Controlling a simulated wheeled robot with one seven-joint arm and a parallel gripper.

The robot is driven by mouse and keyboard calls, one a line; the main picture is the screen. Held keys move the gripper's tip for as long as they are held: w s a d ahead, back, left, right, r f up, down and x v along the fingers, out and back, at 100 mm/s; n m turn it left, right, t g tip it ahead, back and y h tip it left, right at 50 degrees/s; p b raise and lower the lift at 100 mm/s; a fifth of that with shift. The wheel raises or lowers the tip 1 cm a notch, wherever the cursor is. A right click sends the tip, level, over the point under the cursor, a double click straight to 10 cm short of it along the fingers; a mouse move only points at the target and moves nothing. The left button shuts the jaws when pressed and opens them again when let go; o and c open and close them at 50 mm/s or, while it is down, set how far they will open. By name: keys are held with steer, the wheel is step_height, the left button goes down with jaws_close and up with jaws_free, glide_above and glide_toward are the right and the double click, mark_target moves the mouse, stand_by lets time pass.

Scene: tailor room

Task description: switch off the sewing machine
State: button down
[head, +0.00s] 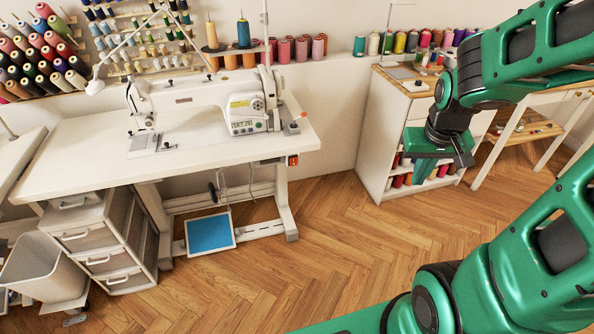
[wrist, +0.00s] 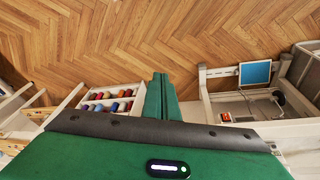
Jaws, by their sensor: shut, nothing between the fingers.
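The white sewing machine (head: 195,100) is set into a white table (head: 75,155) at the left of the head view. A small orange-red switch box (head: 293,160) hangs under the table's right front edge. What looks like the same box shows small in the wrist view (wrist: 226,117), right of my fingers. Its on or off position is too small to tell. My gripper (head: 420,180) is to the right of the table, in front of the white shelf unit, well apart from the switch. In the wrist view its green fingers (wrist: 158,95) are shut together and empty.
A blue pedal (head: 210,232) sits low under the table. A drawer unit (head: 105,240) and grey bin (head: 45,265) stand at the left. A white shelf unit (head: 380,140) with thread spools is behind my gripper. The wooden floor (head: 300,265) between is clear.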

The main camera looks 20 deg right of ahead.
mark_target(294, 164)
steer(key=w+a+f+n+t, duration=0.25)
steer(key=w+f, duration=0.35)
steer(key=w, duration=0.4)
steer(key=w+a+f+n+t, duration=0.2)
steer(key=w+a+f+t, duration=0.3)
steer(key=w, duration=0.6)
steer(key=w+a+f+t+y, duration=0.1)
steer(key=a+f+t, duration=0.5)
steer(key=a+f, duration=0.5)
steer(key=shift+w+a+f+y, duration=0.25)
steer(key=shift+a+f+y, duration=0.05)
steer(key=shift+a, duration=0.35)
steer(key=shift+m+t, duration=0.25)
steer(key=w, duration=0.4)
steer(key=w+f, duration=0.1)
steer(key=w, duration=0.4)
steer(key=w+f, duration=0.1)
steer(key=w, duration=0.3)
steer(key=shift+w+f, duration=0.15)
steer(key=shift+w, duration=0.25)
